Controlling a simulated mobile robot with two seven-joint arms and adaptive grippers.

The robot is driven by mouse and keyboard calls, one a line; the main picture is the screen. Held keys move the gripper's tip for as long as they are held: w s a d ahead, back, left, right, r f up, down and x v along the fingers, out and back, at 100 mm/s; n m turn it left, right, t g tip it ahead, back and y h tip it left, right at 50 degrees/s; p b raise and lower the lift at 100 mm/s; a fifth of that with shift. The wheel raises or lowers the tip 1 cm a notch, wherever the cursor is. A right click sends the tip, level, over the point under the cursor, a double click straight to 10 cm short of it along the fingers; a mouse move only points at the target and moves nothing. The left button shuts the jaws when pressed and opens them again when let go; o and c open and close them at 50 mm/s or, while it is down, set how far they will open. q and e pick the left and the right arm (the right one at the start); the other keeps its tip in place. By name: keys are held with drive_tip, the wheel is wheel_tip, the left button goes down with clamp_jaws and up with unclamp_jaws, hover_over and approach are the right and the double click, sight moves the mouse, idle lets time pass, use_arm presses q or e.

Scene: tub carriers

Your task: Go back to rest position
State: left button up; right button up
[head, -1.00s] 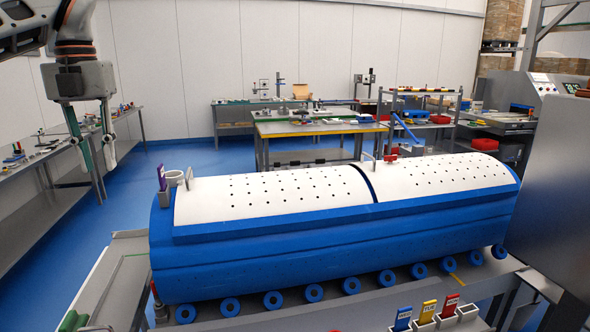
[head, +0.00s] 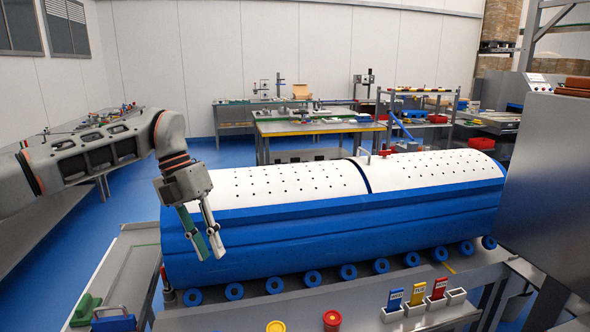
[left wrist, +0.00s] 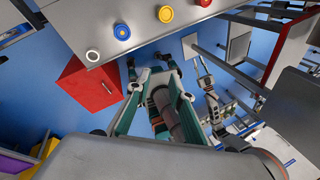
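My left arm comes in from the left of the head view. My left gripper (head: 211,248) points down in front of the left end of the long blue tub (head: 330,235) with its white perforated lid (head: 430,172). Its two fingers are apart with nothing between them. The gripper and wrist cover part of the tub's left end. My right gripper does not show in the head view.
Blue, yellow and red tags (head: 419,293) stand in holders at the front right. Yellow (head: 276,326) and red (head: 332,320) buttons sit at the front edge. A green piece (head: 86,309) and a blue piece (head: 113,321) are at lower left. A grey panel (head: 550,190) blocks the right.

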use_arm(q)
drive_tip(key=s+d+f+m+g+h, duration=0.2)
drive_tip(key=s+d+f+h, duration=0.1)
drive_tip(key=d+f, duration=0.55)
drive_tip(key=s+d+n+t+h, duration=0.1)
drive_tip(key=s+d+n+h, duration=0.2)
drive_tip(key=d, duration=0.4)
drive_tip(key=s+d+n+h, duration=0.1)
drive_tip(key=s+d+h, duration=0.2)
drive_tip(key=d+h, duration=0.3)
drive_tip(key=s+d+n+t+h, duration=0.1)
drive_tip(key=s+d+n+h, duration=0.2)
drive_tip(key=d, duration=0.4)
drive_tip(key=w+a+f+n+t+y, duration=0.3)
drive_tip(key=a+f+n+t+y, duration=0.7)
drive_tip(key=a+f+n+t, duration=1.15)
drive_tip(key=s+a+f+n+g+y, duration=0.3)
drive_tip(key=s+a+f+n+g, duration=0.1)
drive_tip(key=s+f, duration=0.4)
drive_tip(key=s+a+f+n+g+y, duration=0.3)
drive_tip(key=s+a+f+n+g, duration=0.2)
drive_tip(key=s+a+f, duration=0.2)
drive_tip(key=shift+s+f+y, duration=0.3)
drive_tip(key=shift+s+f, duration=0.05)
drive_tip(key=shift+s, duration=0.9)
